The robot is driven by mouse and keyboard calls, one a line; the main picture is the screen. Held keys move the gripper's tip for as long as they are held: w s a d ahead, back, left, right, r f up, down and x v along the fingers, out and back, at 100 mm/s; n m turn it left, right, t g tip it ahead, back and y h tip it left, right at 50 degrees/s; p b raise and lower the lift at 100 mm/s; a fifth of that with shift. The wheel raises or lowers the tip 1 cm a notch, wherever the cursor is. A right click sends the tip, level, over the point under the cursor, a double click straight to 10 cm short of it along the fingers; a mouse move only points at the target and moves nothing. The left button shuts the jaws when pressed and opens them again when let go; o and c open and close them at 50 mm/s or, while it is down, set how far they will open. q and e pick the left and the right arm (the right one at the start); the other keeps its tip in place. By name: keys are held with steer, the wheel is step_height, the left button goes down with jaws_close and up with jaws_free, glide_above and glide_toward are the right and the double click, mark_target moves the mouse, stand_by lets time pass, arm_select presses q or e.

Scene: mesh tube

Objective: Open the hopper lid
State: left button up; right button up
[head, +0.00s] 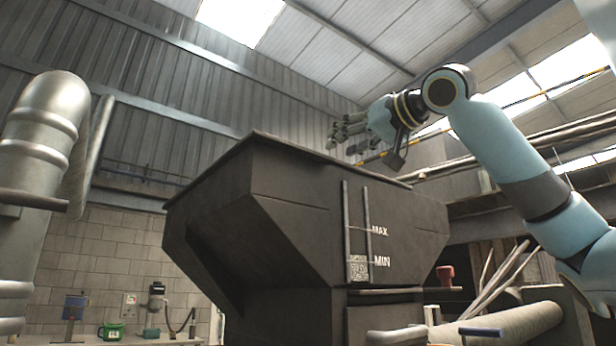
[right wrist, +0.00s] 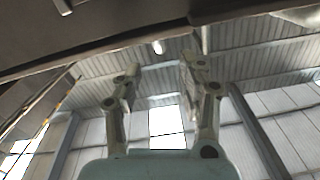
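The hopper (head: 290,220) is a large dark grey bin with sloped sides, in the middle of the head view. Its front has a level gauge marked MAX and MIN. Its top is seen from below as a thin dark edge (head: 300,149); the lid's upper face is hidden, and I cannot tell lid from rim. My right gripper (head: 343,135) is just above that top edge in the picture, pointing left. In the right wrist view its two fingers (right wrist: 160,66) are apart with nothing between them. My left gripper is not in view.
A thick metal pipe (head: 40,150) stands at the left. A red knob (head: 445,275) and pipes are at lower right. A dark surface (right wrist: 100,35) crosses the right wrist view's top.

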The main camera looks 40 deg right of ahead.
mark_target(315, 157)
steer(key=w+p, duration=0.2)
steer(key=w, duration=0.1)
steer(key=w+p, duration=0.1)
steer(key=w, duration=0.2)
steer(key=w+d+p, duration=0.1)
steer(key=w+p, duration=0.1)
steer(key=w, duration=0.1)
steer(key=shift+w+r+p, duration=0.2)
steer(key=shift+w+p, duration=0.15)
steer(key=shift+w+d+f, duration=0.1)
steer(key=shift+w, duration=0.25)
steer(key=shift+c, duration=0.4)
jaws_close()
